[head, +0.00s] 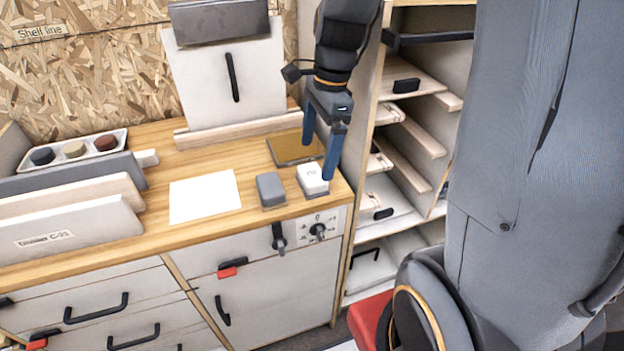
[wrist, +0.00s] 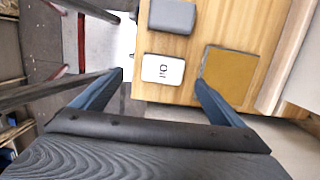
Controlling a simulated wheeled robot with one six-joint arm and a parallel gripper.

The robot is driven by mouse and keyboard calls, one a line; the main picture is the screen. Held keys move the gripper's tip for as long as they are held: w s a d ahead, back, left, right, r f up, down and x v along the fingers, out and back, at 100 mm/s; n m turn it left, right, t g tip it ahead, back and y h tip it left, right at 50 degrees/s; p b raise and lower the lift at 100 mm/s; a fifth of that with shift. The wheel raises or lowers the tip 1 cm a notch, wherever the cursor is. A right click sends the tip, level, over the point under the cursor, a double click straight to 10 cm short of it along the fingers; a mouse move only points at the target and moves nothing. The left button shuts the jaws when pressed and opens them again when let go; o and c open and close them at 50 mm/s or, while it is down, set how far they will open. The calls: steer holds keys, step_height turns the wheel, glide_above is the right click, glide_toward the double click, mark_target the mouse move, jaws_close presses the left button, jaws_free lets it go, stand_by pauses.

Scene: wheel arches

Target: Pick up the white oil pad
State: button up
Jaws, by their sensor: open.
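The white oil pad (head: 313,177) lies at the front right of the wooden worktop, beside a grey pad (head: 270,188). In the wrist view the white pad (wrist: 163,69) reads "Oil" and lies ahead of the fingers, roughly between their lines. My gripper (head: 319,152) points down with blue fingers parted, above and around the pad's area in the head view. In the wrist view my gripper (wrist: 160,85) is open with nothing between the fingers. One finger partly overlaps the pad's right edge in the head view.
A brown square plate (head: 294,149) lies behind the pads, close to my gripper. A white sheet (head: 205,195) lies to the left. A tray with several round pieces (head: 74,151) stands at the back left. Open shelves (head: 400,150) stand right of the worktop's edge.

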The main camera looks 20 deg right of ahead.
mark_target(312, 173)
steer(key=shift+w+a+f+p, duration=0.15)
steer(key=shift+f+p, duration=0.15)
steer(key=shift+f, duration=0.95)
steer(key=shift+w+a+f+p, duration=0.1)
steer(key=shift+a+f+p, duration=0.15)
steer(key=shift+f, duration=1)
steer(key=shift+w+a+f+p, duration=0.1)
steer(key=shift+f+p, duration=0.25)
steer(key=shift+f, duration=0.9)
steer(key=c, duration=1.2)
steer(key=shift+o, duration=0.2)
step_height(312, 173, up, 10)
steer(key=shift+r+b, duration=0.1)
steer(key=shift+b, duration=0.7)
steer(key=o, duration=0.5)
steer(key=c, duration=0.4)
